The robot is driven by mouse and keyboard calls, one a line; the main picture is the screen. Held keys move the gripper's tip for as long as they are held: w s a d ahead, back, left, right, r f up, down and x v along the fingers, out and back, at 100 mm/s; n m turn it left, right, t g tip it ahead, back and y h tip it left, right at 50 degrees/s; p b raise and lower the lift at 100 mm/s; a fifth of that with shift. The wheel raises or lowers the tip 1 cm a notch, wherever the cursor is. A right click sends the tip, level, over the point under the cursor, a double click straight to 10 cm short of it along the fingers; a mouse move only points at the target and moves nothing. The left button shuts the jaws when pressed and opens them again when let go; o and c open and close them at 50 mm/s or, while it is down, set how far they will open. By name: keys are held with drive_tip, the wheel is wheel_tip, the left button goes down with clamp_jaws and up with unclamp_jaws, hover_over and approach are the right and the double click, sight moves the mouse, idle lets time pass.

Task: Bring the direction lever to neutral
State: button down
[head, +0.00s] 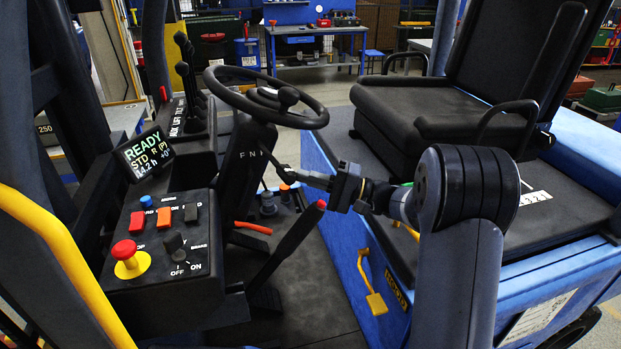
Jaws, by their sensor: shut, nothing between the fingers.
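The steering column (245,158) carries white letters F and N, with a third mark at its right edge partly covered. A thin dark stalk, seemingly the direction lever (270,159), slopes from the column near that mark down to the right. My gripper (284,174) points left, just right of the column and below the steering wheel. Its fingers are shut with nothing between them. The tips are close to the stalk; I cannot tell whether they touch it.
The steering wheel (262,98) hangs above my gripper. A red-tipped hand lever (288,243) rises below it. The switch box (160,255) is at left, hydraulic levers (190,85) behind it. The seat (450,115) is at right. The floor (310,310) is open.

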sight(289, 180)
drive_tip(key=shift+m+t+h, duration=0.4)
drive_tip(key=shift+m+t, duration=0.4)
drive_tip(key=s+a+b, duration=0.1)
drive_tip(key=a+b, duration=0.1)
drive_tip(key=s+a+r+b, duration=0.1)
drive_tip(key=s+b, duration=0.1)
drive_tip(key=shift+a+r+b, duration=0.2)
drive_tip(key=shift+a+b, duration=0.2)
drive_tip(key=shift+s+a+r, duration=0.15)
drive_tip(key=shift+a+r, duration=0.15)
